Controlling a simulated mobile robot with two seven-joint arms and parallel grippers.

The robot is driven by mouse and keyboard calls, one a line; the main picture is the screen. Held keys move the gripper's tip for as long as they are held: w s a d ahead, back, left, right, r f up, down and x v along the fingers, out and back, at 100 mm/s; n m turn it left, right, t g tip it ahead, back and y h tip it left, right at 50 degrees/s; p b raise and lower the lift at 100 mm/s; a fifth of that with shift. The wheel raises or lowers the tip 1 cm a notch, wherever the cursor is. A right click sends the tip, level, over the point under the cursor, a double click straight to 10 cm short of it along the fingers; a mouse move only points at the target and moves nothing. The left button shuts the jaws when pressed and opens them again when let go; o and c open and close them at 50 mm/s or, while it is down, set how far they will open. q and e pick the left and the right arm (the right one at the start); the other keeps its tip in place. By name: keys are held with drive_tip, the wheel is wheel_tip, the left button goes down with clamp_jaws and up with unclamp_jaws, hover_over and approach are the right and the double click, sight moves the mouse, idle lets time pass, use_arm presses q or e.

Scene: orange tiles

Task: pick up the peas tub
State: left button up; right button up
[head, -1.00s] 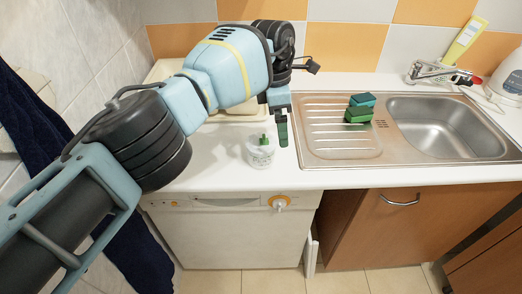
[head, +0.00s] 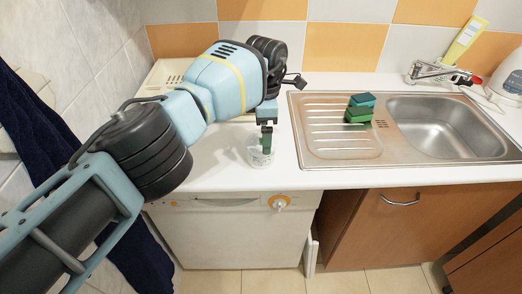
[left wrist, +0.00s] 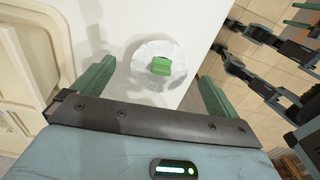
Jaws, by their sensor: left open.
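The peas tub (head: 258,159) is a small whitish tub standing on the white counter, left of the sink's drainboard. In the left wrist view the tub (left wrist: 147,78) shows from above, with a green piece on top. My left gripper (head: 267,147) is over the tub in the head view and partly hides it. In the left wrist view its two green fingers (left wrist: 155,85) are apart, with the tub between and beyond them. I cannot tell how far above the tub the fingertips are.
A metal sink (head: 445,125) with a drainboard lies to the right. Green and teal sponges (head: 359,113) sit on the drainboard. A cream tray (head: 165,73) stands behind my left arm. The counter's front edge is close to the tub.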

sight(261, 141)
use_arm(q)
drive_tip(key=shift+s+a+f, duration=0.1)
drive_tip(key=shift+a+f, duration=0.15)
drive_tip(key=shift+f, duration=0.85)
drive_tip(key=shift+a+f, duration=0.2)
drive_tip(key=shift+f, duration=1.35)
drive_tip(key=shift+c, duration=0.5)
drive_tip(key=c, duration=1.1)
drive_tip(key=shift+o, duration=0.2)
drive_tip(key=shift+r, duration=0.1)
wheel_tip(261, 141, up, 10)
drive_tip(key=shift+f, duration=0.1)
drive_tip(key=shift+f, duration=3.95)
